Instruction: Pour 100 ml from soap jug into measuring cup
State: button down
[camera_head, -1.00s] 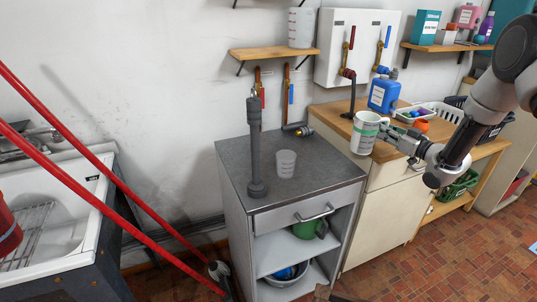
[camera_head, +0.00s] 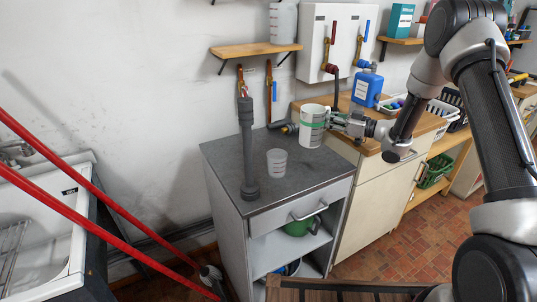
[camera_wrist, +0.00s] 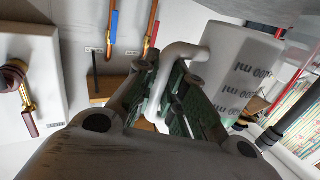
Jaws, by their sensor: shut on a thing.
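The jug is upright, held up over the right part of the grey cabinet top. In the wrist view my gripper (camera_wrist: 163,92) closes around the white handle, and the jug's wall (camera_wrist: 238,66) shows "ml" marks. The measuring cup (camera_head: 277,163), small and translucent with reddish marks, stands upright on the cabinet top, left of and nearer than the jug. The two are apart in the picture. The jug's contents cannot be seen.
A dark grey upright pipe (camera_head: 247,150) stands on the cabinet top (camera_head: 225,155), left of the cup. A pipe fitting (camera_head: 285,126) lies behind. A blue canister (camera_head: 367,88) stands on the wooden counter. Red bars (camera_head: 100,205) cross at left. A wall shelf (camera_head: 256,49) hangs above.

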aim_at(314, 119)
jog(key=shift+s+a, duration=0.15)
jog(key=shift+a, duration=0.05)
jog(key=shift+s, duration=0.1)
jog(key=shift+s+a+f+n+g+h, duration=0.15)
jog(key=shift+a+f+n+h, duration=0.1)
jog(key=shift+n, duration=0.25)
jog(key=shift+s+a+f+n+g+h, duration=0.1)
jog(key=shift+s+f+n+g+h, duration=0.1)
jog(key=shift+n, duration=0.3)
jog(key=shift+s+a+r+n+h, duration=0.2)
jog(key=shift+s+a+n+h, duration=0.25)
jog(key=shift+n, duration=0.45)
jog(key=shift+s+a+r+n, duration=0.4)
jog(key=shift+a+r+n, duration=0.1)
jog(key=shift+a, duration=0.05)
jog(key=shift+s+a+r+h+p, duration=0.1)
jog(key=shift+s+a+h+p, duration=0.05)
jog(key=shift+h+p, duration=0.15)
jog(key=shift+s+a+r+n+h, duration=0.3)
jog(key=shift+s+a+r+n, duration=0.1)
jog(key=shift+s+a+n, duration=0.25)
jog(key=shift+r+t, duration=0.1)
jog(key=shift+t, duration=0.35)
jog(key=shift+s+a+r+n+h, duration=0.25)
jog(key=shift+a+r+n+h, duration=0.05)
jog(key=shift+n, duration=0.25)
